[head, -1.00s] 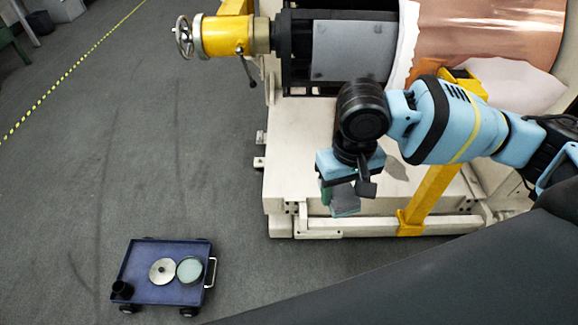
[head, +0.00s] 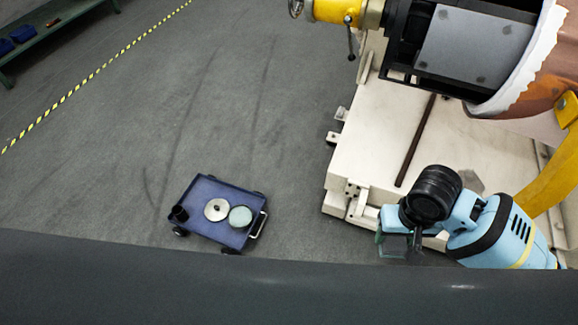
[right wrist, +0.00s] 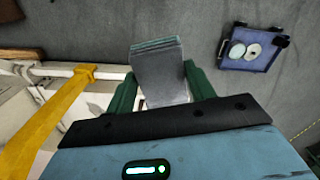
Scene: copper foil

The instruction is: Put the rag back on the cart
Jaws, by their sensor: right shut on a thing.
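The rag (right wrist: 160,75) is a folded grey pad with a greenish edge. My right gripper (right wrist: 158,68) is shut on it, with a green finger on each side. In the head view the right gripper (head: 396,246) is low at the right, and the rag is mostly hidden there. The cart (head: 206,190) is a small blue wheeled tray on the floor, left of the gripper and apart from it. It also shows at the upper right of the right wrist view (right wrist: 246,63). My left gripper is out of view.
The cart bears a silver disc (head: 216,210), a round tin (head: 240,216) and a black cup (head: 178,214) in a corner. A white machine base (head: 365,150) stands at the right, with a yellow post (head: 555,180). Grey floor around the cart is clear.

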